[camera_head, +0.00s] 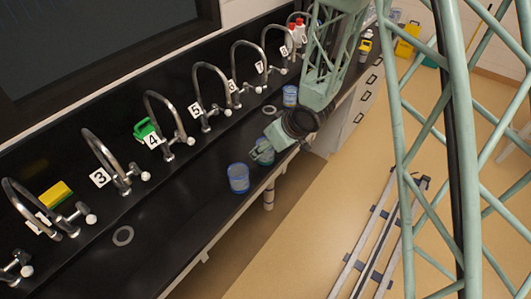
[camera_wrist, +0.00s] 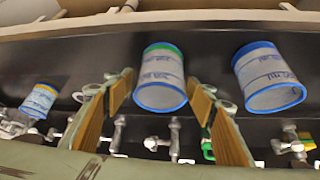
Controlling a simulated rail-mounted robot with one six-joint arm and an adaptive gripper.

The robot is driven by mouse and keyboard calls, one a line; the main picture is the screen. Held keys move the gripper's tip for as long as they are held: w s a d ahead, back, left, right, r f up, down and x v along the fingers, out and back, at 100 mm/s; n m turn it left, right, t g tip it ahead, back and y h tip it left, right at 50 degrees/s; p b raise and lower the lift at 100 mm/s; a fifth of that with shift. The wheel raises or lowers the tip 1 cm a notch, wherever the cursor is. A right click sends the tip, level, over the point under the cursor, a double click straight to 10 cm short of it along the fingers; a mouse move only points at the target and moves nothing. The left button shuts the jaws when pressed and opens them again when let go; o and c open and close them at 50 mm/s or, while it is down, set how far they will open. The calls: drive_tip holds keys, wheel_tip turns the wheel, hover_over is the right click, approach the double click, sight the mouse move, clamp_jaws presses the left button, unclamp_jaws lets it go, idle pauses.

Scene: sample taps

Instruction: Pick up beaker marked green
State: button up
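The beaker marked green (camera_wrist: 160,82) is clear with a blue rim and a green band. In the wrist view it shows between the tips of my gripper (camera_wrist: 160,92), with a finger on either side. The fingers are apart, and I cannot tell whether they touch it or how far beyond them it stands. In the head view my gripper (camera_head: 262,154) is low over the bench's front part, and it largely hides the beaker there.
A blue-banded beaker (camera_head: 238,178) stands close by, also in the wrist view (camera_wrist: 268,80). A yellow-banded beaker (camera_wrist: 40,100) stands on the other side, also in the head view (camera_head: 290,96). Curved taps (camera_head: 165,115) line the back of the black bench (camera_head: 170,225).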

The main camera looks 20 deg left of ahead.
drive_tip(key=c, duration=0.7)
drive_tip(key=shift+r, duration=0.1)
drive_tip(key=shift+r+p, duration=0.4)
drive_tip(key=shift+r, duration=1.1)
drive_tip(key=shift+s+d+r, duration=0.1)
drive_tip(key=shift+r, duration=0.1)
drive_tip(key=s+d+r+b, duration=0.1)
drive_tip(key=s+d, duration=0.9)
drive_tip(key=d, duration=0.2)
drive_tip(key=shift+r+b, duration=0.2)
drive_tip(key=shift+b, duration=0.2)
drive_tip(key=shift+d, duration=0.1)
